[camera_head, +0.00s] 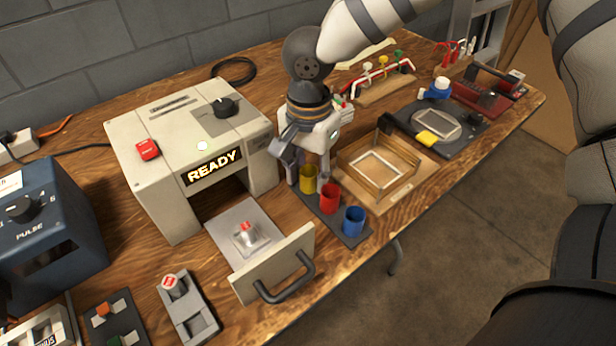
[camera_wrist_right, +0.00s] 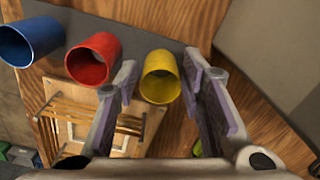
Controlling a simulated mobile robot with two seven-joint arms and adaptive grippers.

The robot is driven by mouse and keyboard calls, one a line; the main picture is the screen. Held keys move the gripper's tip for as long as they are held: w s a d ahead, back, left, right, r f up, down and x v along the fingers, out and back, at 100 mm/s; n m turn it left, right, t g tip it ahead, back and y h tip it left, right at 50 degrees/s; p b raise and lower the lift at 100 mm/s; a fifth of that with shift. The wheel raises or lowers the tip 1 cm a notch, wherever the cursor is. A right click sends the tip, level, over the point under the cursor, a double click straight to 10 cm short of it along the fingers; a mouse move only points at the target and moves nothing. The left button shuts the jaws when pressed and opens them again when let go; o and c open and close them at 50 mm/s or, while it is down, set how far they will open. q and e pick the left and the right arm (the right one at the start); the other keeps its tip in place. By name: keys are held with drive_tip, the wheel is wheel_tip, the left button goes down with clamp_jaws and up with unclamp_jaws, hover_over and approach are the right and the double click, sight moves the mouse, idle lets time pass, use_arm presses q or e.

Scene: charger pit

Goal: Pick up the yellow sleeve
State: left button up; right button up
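The yellow sleeve (camera_head: 308,180) is a small open cylinder standing at the far end of a dark strip (camera_head: 350,238), in a row with a red sleeve (camera_head: 329,198) and a blue sleeve (camera_head: 353,221). My right gripper (camera_head: 308,172) points down over the yellow sleeve, partly hiding it. In the right wrist view the yellow sleeve (camera_wrist_right: 160,80) sits between the two spread fingers of the right gripper (camera_wrist_right: 163,80). Gaps show beside it, and I cannot tell whether either finger touches it. My left gripper is not in view.
A grey machine (camera_head: 190,150) reading READY stands left of the right gripper, its drawer (camera_head: 232,225) pulled out. A wooden frame box (camera_head: 350,185) stands close on the right. Red and blue sleeves stand beside the yellow one. Bare table shows near the front edge (camera_head: 250,330).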

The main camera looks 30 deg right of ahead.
drive_tip(key=c, duration=0.5)
drive_tip(key=shift+r, duration=0.1)
